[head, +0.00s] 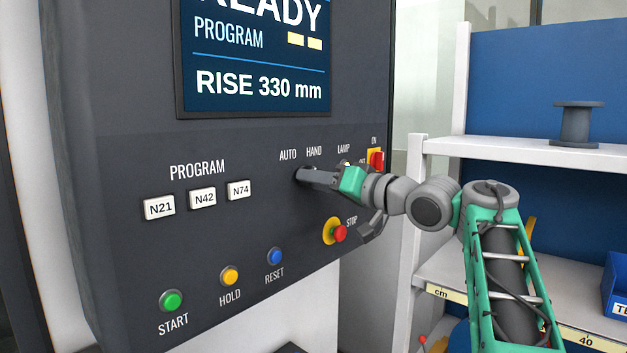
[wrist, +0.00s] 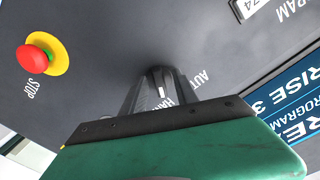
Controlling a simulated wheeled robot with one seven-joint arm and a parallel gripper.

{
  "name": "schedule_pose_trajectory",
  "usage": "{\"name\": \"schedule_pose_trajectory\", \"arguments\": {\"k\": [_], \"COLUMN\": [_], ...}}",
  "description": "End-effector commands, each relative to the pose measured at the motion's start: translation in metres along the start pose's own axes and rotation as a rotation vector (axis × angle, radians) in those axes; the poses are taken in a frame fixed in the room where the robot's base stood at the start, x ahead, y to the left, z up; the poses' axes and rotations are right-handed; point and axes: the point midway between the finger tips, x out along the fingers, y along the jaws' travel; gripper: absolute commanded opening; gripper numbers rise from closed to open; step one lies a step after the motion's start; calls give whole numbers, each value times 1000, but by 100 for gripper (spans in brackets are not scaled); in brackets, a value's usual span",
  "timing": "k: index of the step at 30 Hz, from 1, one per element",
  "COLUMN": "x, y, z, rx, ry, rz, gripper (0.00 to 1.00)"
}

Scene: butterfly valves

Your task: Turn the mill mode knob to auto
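The mill mode knob (wrist: 158,76) is small and dark, with a white mark on it. It sits on the dark panel under the AUTO and HAND labels (head: 301,154). In the wrist view the white mark faces the HAND label, and AUTO (wrist: 202,80) is to the right. My gripper (head: 304,175) reaches the panel from the right and covers most of the knob in the head view. In the wrist view its two fingers (wrist: 160,88) stand on either side of the knob. I cannot tell whether they press on it.
A red stop button (head: 339,233) on a yellow ring sits below my gripper. A red ON switch (head: 376,160) and the lamp control are close at upper right. Program buttons (head: 203,197) are to the left. Green, yellow and blue buttons are lower. Shelving (head: 520,152) stands at right.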

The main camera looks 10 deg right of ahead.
Motion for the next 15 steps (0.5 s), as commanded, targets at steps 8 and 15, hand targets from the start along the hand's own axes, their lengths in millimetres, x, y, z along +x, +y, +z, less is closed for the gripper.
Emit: {"name": "schedule_pose_trajectory", "arguments": {"k": [8,15], "x": [0,0], "y": [0,0], "z": [0,0], "rx": [0,0], "ry": [0,0], "rz": [0,0], "gripper": [16,0]}}
